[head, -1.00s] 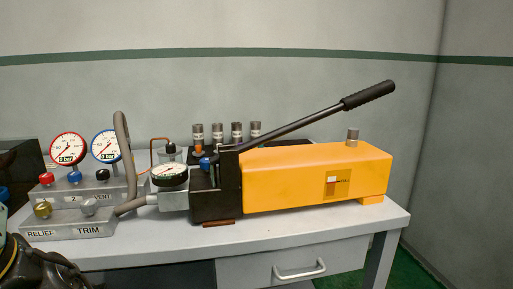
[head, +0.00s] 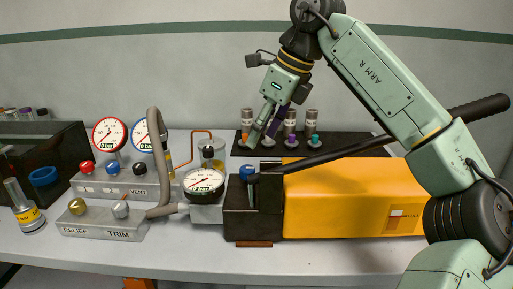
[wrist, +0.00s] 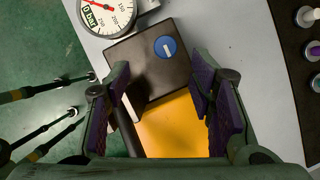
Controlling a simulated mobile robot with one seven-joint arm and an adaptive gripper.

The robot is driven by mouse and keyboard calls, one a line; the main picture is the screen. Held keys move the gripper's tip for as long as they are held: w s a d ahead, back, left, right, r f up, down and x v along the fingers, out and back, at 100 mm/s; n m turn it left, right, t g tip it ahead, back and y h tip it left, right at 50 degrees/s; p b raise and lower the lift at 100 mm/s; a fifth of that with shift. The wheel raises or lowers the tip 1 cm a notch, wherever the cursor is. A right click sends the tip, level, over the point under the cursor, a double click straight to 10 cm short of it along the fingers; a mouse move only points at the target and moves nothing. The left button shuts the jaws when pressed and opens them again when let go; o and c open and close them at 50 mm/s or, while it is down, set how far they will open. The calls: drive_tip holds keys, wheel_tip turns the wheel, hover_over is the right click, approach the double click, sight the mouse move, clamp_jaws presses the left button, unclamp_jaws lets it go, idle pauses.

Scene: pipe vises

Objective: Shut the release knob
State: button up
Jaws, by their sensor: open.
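The release knob is a round blue knob (head: 246,171) on top of the black block (head: 252,212) at the left end of the orange hand pump (head: 345,205). In the wrist view the knob (wrist: 165,48) shows a white line on its face, running nearly straight up the picture. My gripper (head: 264,130) points downward, above and behind the black block in the head view. In the wrist view my gripper (wrist: 160,92) is open and empty, with purple pads apart on both sides. The knob lies beyond the fingertips, between their lines, and nothing touches it.
The long black pump lever (head: 390,143) slants up to the right, beneath my arm. A gauge (head: 204,182) stands left of the block. A black tray (head: 345,145) with several capped bottles lies behind. A valve panel (head: 100,222) and two gauges stand at left.

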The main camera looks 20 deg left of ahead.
sight(247, 168)
drive_tip(key=x, duration=0.3)
drive_tip(key=p+x, duration=0.1)
drive_tip(key=x, duration=0.6)
drive_tip(key=shift+w+d+f, duration=0.2)
drive_tip(key=shift+w, duration=0.15)
drive_tip(key=shift+c, duration=0.6)
drive_tip(key=c, duration=1)
